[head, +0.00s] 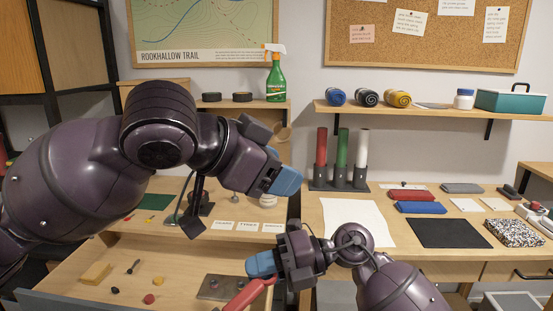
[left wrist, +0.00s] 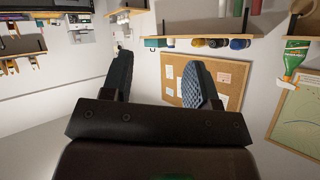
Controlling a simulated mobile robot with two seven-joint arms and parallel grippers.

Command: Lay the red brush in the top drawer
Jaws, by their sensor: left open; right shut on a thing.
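The red brush (head: 243,297) shows as a red handle at the bottom middle of the head view; its lower part runs out of frame. My right gripper (head: 264,268) is shut on it, above the front right of the open drawer (head: 120,257). The drawer holds several small things, and part of its floor is bare. My left gripper (head: 278,176) is above and slightly right of the right one. It is open and empty; its spread fingers show in the left wrist view (left wrist: 160,75).
In the drawer lie a tan block (head: 95,272), a red ball (head: 149,298), a yellow piece (head: 158,281) and a grey plate (head: 220,287). A rack with coloured tubes (head: 338,178) stands behind my grippers. A white sheet (head: 352,221) and black mat (head: 449,233) lie right.

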